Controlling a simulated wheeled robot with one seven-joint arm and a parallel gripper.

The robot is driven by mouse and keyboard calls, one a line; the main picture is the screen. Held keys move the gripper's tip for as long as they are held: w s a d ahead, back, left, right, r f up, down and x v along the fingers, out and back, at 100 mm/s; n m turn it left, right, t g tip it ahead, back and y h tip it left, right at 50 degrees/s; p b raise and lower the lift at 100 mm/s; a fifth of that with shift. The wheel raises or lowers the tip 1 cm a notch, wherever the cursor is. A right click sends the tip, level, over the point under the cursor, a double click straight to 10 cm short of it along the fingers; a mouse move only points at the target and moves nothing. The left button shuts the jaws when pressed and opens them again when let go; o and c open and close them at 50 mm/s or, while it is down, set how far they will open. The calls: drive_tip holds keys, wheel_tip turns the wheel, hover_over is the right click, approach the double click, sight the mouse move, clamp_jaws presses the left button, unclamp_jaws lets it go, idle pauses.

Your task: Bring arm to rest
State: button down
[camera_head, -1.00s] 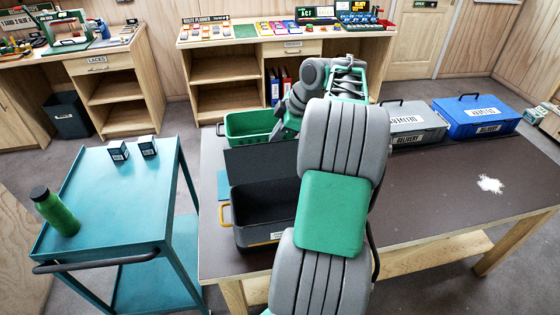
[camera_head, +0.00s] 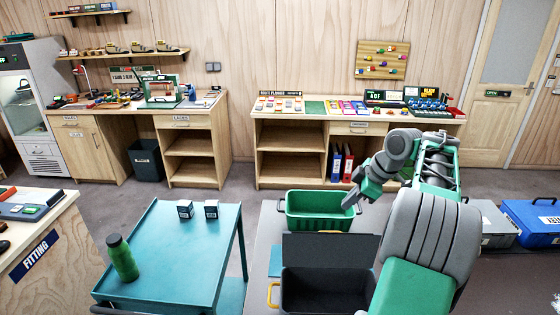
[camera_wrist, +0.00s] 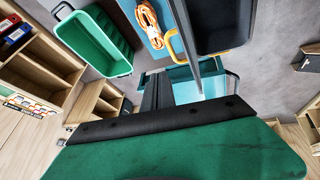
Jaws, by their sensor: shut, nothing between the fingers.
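My arm rises at the right of the head view, folded at the elbow. My gripper (camera_head: 350,201) hangs from it, pointing down and left beside the right rim of an open green crate (camera_head: 318,226). In the wrist view my gripper's dark fingers (camera_wrist: 157,92) are together with nothing held. That view also shows the green crate (camera_wrist: 95,45) at upper left.
Near the arm, an open dark box (camera_head: 325,292) with a yellow handle stands on the table. A grey box (camera_head: 492,225) and a blue box (camera_head: 535,222) are at right. A teal cart (camera_head: 175,255) with a green bottle (camera_head: 122,257) stands left.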

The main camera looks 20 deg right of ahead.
drive_tip(key=s+a+m+h+b, duration=0.1)
drive_tip(key=a+m, duration=0.2)
drive_tip(key=a, duration=1)
drive_tip(key=s+a+m+b, duration=0.1)
drive_tip(key=a+m+b, duration=0.15)
drive_tip(key=a, duration=0.95)
drive_tip(key=s+a+f+m, duration=0.2)
drive_tip(key=s+a+f, duration=0.1)
drive_tip(key=s, duration=0.3)
drive_tip(key=s+a+f+m+h, duration=0.1)
drive_tip(key=s+a+f+m, duration=0.2)
drive_tip(key=s, duration=0.3)
drive_tip(key=shift+s+a+f+h+b, duration=0.25)
drive_tip(key=shift+s+a+h+b, duration=0.05)
drive_tip(key=shift+a, duration=0.2)
drive_tip(key=shift+d, duration=0.15)
